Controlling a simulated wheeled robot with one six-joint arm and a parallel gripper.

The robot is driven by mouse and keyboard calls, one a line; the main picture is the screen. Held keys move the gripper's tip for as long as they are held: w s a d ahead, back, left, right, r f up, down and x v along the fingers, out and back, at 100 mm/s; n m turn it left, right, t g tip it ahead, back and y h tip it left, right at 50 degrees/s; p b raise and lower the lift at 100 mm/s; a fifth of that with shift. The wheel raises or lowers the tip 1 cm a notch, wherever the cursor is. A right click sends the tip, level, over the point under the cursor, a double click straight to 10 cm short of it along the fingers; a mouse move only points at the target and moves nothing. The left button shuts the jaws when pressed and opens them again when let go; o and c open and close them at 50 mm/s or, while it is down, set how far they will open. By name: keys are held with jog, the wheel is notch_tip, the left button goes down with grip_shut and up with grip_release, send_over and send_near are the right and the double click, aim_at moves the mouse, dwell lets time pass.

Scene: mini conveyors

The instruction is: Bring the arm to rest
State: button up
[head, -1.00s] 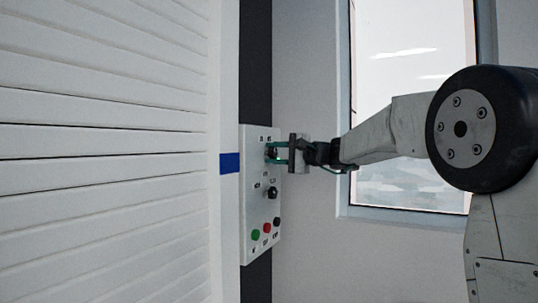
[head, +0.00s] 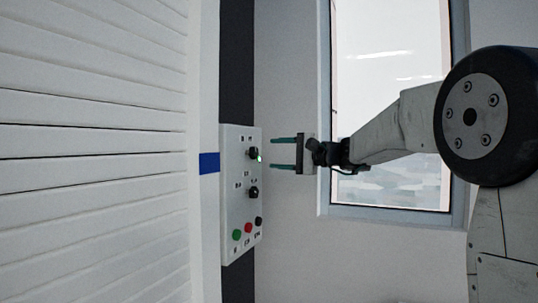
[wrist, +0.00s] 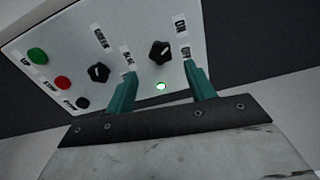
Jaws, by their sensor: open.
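My gripper (head: 284,153) is open and empty, with its two green fingers pointing left at the white control panel (head: 230,204). A gap shows between the fingertips and the panel. The panel has an upper black knob (head: 253,153), a lower black knob (head: 253,192), and green (head: 237,235), red (head: 248,228) and black (head: 258,221) buttons. A small green light (head: 260,158) is lit beside the upper knob. In the wrist view, my gripper (wrist: 158,78) has the upper knob (wrist: 160,51) ahead between its fingers, and the green light (wrist: 161,86) glows below that knob.
A white slatted shutter (head: 95,150) fills the left side, with a blue mark (head: 209,163) on its frame. The panel is on a dark vertical strip (head: 238,60). A window (head: 390,100) is behind my arm. Space around my gripper looks clear.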

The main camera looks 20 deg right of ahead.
jog(key=shift+s, duration=0.1)
dwell(0.4)
jog(key=s+a+f+n+g+h, duration=0.25)
jog(key=s+f+g, duration=0.25)
jog(key=s+f, duration=0.45)
jog(key=s+a+f+n+g+h, duration=0.2)
jog(key=s+a+f+g+h, duration=0.15)
jog(key=s+f, duration=0.6)
jog(key=s+d+f+n+g+h, duration=0.1)
jog(key=s+f, duration=0.4)
jog(key=s, duration=0.7)
jog(key=s+d+f+n+g+h, duration=0.1)
jog(key=s+f+n+h, duration=0.3)
jog(key=s, duration=0.8)
jog(key=shift+s+d+f+g+h, duration=0.2)
jog(key=shift+s+f+g+h, duration=0.25)
jog(key=shift+f+h, duration=0.35)
jog(key=shift+r+n, duration=0.1)
jog(key=shift+n, duration=0.15)
